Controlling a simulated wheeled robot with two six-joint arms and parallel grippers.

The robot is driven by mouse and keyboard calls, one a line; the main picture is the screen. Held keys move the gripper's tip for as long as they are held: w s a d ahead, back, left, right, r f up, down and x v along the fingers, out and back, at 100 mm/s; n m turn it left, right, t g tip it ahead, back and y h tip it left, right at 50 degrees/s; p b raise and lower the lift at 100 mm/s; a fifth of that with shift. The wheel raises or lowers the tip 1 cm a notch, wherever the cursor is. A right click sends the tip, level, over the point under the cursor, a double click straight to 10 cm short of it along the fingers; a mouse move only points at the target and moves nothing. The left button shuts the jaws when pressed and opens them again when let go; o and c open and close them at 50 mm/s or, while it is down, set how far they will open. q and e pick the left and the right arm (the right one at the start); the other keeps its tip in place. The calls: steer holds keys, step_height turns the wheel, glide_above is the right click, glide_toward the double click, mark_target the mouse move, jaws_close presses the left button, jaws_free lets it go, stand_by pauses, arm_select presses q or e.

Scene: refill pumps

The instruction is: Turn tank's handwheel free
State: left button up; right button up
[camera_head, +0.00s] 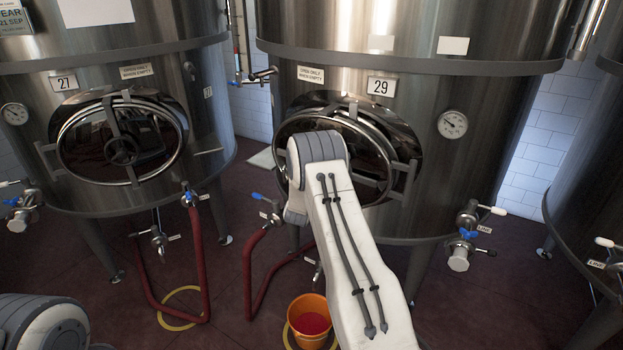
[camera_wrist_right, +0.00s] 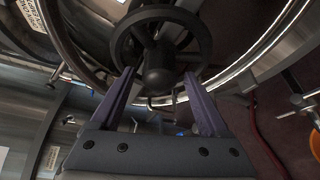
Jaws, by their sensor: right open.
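Tank 29 (camera_head: 440,185) is a steel tank with an oval manway door (camera_head: 372,160), which looks closed. My right arm reaches across this door and hides its handwheel and the right gripper in the head view. In the right wrist view a dark round handwheel (camera_wrist_right: 158,68) with spokes and a thick hub shows at the top. My right gripper (camera_wrist_right: 158,82) is open, its two fingers spread, with their tips at the lower rim on both sides of the hub. I cannot tell whether they touch it. My left gripper is not in view.
Tank 27 (camera_head: 215,110) stands at left with its own door and handwheel (camera_head: 121,151). An orange bucket (camera_head: 309,328) with red contents stands below tank 29. Red hoses (camera_head: 200,265) run over the dark floor. Valves (camera_head: 468,235) stick out at right.

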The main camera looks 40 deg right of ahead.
steer(key=b+v, duration=0.1)
steer(key=v, duration=0.9)
steer(key=shift+b, duration=0.35)
steer(key=shift+s+a, duration=0.1)
steer(key=shift+a, duration=0.15)
steer(key=a+r+m+y, duration=0.15)
steer(key=a+y, duration=0.75)
steer(key=a, duration=1.4)
steer(key=s+a+r+g+y, duration=0.15)
steer(key=s+a+y, duration=0.35)
steer(key=a, duration=0.5)
steer(key=s+a+m+g, duration=0.1)
steer(key=s+a+g, duration=0.25)
steer(key=s, duration=0.55)
steer(key=s+a+m+g, duration=0.1)
steer(key=s+a+g, duration=0.3)
steer(key=s, duration=0.5)
steer(key=s+d+m+g, duration=0.1)
steer(key=s, duration=0.6)
steer(key=s+d+r+m+g+h, duration=0.1)
steer(key=s, duration=0.7)
steer(key=shift+s+d+r+g, duration=0.25)
steer(key=shift+s+g, duration=0.05)
steer(key=shift+s, duration=0.05)
